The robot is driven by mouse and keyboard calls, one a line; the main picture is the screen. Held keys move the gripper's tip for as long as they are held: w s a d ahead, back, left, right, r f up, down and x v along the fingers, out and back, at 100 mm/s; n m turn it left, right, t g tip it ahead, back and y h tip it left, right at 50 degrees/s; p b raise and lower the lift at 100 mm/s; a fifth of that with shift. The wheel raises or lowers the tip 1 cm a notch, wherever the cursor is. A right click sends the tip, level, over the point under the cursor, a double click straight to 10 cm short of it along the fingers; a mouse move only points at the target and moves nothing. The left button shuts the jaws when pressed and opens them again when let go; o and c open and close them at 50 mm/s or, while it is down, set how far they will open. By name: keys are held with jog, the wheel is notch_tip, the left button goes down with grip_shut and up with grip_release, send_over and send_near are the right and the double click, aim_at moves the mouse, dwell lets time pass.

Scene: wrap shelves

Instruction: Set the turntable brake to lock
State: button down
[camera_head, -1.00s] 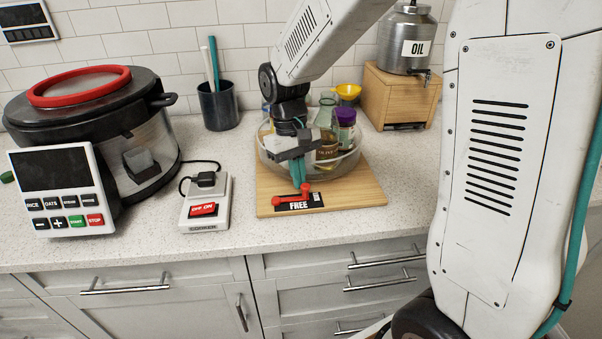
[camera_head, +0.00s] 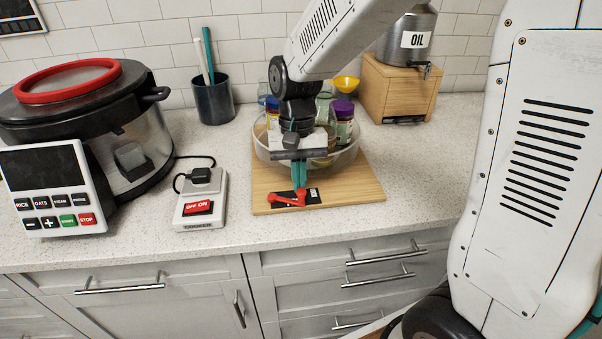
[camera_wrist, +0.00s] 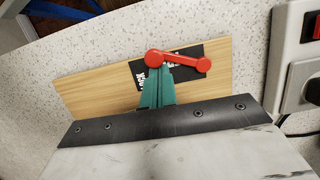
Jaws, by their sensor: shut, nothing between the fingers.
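The red brake lever (camera_head: 288,198) lies across a black label plate (camera_head: 312,197) at the front of the wooden turntable board (camera_head: 365,190). In the wrist view the lever (camera_wrist: 182,62) runs from a larger round end by my fingertips to a small round end on the right. LOCK shows on the plate's left end there; the other word is mostly covered by the lever. My gripper (camera_head: 300,186) is shut and empty, its teal fingers pointing down at the lever's larger end. I cannot tell whether they touch it. Its fingers (camera_wrist: 157,75) also show in the wrist view.
A clear bowl of jars (camera_head: 262,148) stands on the board behind my gripper. A cooker switch box (camera_head: 190,215) with a cable is left of the board, and a big cooker (camera_head: 150,130) farther left. An oil can (camera_head: 412,50) on a wooden stand (camera_head: 400,95) is at the back right.

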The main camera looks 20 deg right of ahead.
jog(key=shift+s+a+m, duration=0.2)
jog(key=shift+s+m, duration=0.35)
jog(key=shift+m, duration=0.55)
jog(key=shift+w, duration=0.1)
jog(key=shift+w+a, duration=0.15)
jog(key=shift+w, duration=0.6)
jog(key=v, duration=1)
jog(key=shift+s, duration=0.1)
